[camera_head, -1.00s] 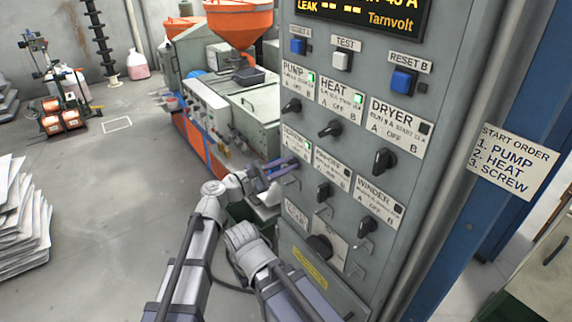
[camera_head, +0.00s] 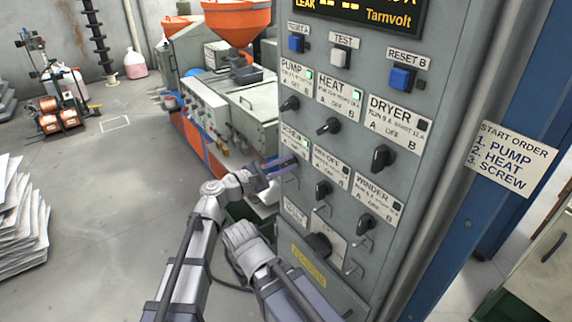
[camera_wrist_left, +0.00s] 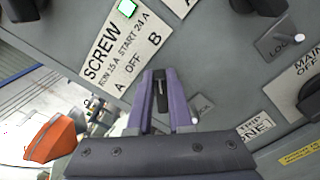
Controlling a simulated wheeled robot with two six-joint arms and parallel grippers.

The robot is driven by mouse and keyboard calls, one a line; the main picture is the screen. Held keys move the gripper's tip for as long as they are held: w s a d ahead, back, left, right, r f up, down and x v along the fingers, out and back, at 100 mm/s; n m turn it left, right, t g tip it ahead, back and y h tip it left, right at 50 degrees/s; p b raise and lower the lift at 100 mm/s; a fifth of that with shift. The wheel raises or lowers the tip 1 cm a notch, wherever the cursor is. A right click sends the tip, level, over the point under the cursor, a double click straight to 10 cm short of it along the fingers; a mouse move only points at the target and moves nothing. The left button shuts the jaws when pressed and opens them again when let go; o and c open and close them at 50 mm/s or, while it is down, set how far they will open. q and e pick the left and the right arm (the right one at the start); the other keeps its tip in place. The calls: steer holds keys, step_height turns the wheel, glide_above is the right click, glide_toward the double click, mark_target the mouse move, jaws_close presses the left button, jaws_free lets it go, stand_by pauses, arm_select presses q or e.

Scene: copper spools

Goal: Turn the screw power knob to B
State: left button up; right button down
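The screw power knob (camera_wrist_left: 161,90) is black and sits beside the SCREW label (camera_wrist_left: 125,50), which reads A, OFF, B. My left gripper (camera_wrist_left: 160,80) has its two purple fingers on either side of the knob and appears shut on it. The knob's grip lies in line with the fingers and is turned from OFF toward the B side. The green lamp (camera_wrist_left: 128,8) above the label is lit. In the head view my left gripper (camera_head: 281,165) is at the SCREW position on the panel, and it hides the knob there.
The grey panel (camera_head: 345,65) carries other knobs close by: pump (camera_head: 290,103), heat (camera_head: 329,126), dryer (camera_head: 383,158) and winder (camera_head: 366,225). A START ORDER sign (camera_head: 512,159) hangs at right.

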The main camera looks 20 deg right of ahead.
arm_select(q)
steer(key=o, duration=0.5)
steer(key=shift+c, duration=0.2)
steer(key=v, duration=0.8)
steer(key=shift+d, duration=0.1)
